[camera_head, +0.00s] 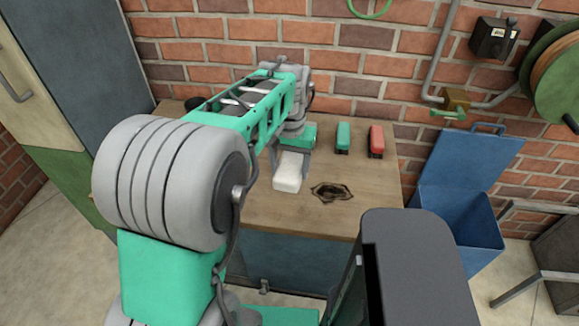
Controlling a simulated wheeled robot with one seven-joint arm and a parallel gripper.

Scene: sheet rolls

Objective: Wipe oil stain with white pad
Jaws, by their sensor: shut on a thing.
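The white pad (287,178) is a pale block in the middle of the wooden table. My gripper (290,163) points down and is shut on the white pad. The pad is at or just above the tabletop; I cannot tell whether it touches. The oil stain (331,192) is a dark, irregular ring-like patch on the wood. It lies just to the right of the pad and slightly nearer the front edge, apart from it. My arm hides part of the table's left side.
A green object (343,137) and a red object (376,141) stand at the table's back right. An open blue bin (462,205) is right of the table (375,208). A brick wall (375,80) closes off the back. The tabletop around the stain is clear.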

